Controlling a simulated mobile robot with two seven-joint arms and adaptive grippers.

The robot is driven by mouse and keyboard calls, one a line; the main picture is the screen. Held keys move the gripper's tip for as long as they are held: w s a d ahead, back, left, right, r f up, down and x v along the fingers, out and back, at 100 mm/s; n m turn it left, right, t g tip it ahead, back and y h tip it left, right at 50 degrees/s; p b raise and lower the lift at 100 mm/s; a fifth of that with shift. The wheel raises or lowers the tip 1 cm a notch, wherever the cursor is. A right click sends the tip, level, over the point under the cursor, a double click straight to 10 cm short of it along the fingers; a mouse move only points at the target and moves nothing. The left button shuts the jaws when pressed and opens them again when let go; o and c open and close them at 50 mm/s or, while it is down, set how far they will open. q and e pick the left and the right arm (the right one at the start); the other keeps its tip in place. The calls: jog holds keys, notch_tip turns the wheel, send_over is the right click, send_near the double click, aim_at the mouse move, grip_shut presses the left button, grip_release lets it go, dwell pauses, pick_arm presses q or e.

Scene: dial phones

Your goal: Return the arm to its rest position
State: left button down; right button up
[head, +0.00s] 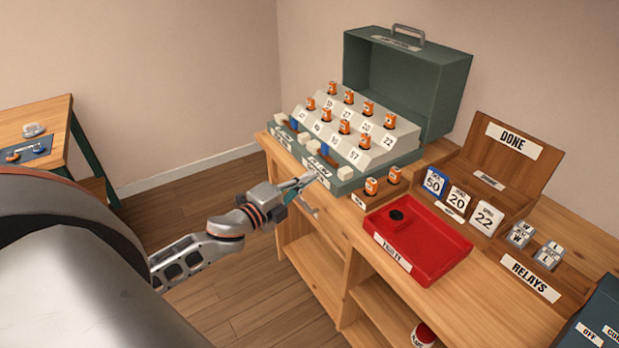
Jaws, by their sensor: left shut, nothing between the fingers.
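My left arm reaches in from the left, and its gripper (311,194) is at the front edge of the wooden bench, just before the green case (346,186). The fingers are shut with nothing between them. I cannot tell whether the fingertips touch the case or the bench. My right gripper is not in view.
The case holds several orange-topped pieces (349,97) on numbered steps. A red tray (446,244) with a black disc, a wooden DONE box (546,163) and relay blocks (548,256) stand to the right. A side table (52,112) is at the left. Open floor lies between.

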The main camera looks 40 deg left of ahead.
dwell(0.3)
pick_arm(q)
jog(key=s+d+f+n+g, duration=0.3)
jog(key=s+d+f+n, duration=0.4)
jog(key=s+f, duration=0.5)
jog(key=s+d+f+n+g, duration=0.4)
jog(key=s+d+f+n, duration=0.4)
jog(key=s+d+f, duration=0.3)
notch_tip(320, 180, down, 4)
jog(key=shift+s+d+r+n, duration=0.3)
jog(key=shift+s+d, duration=0.1)
jog(key=shift+s, duration=0.45)
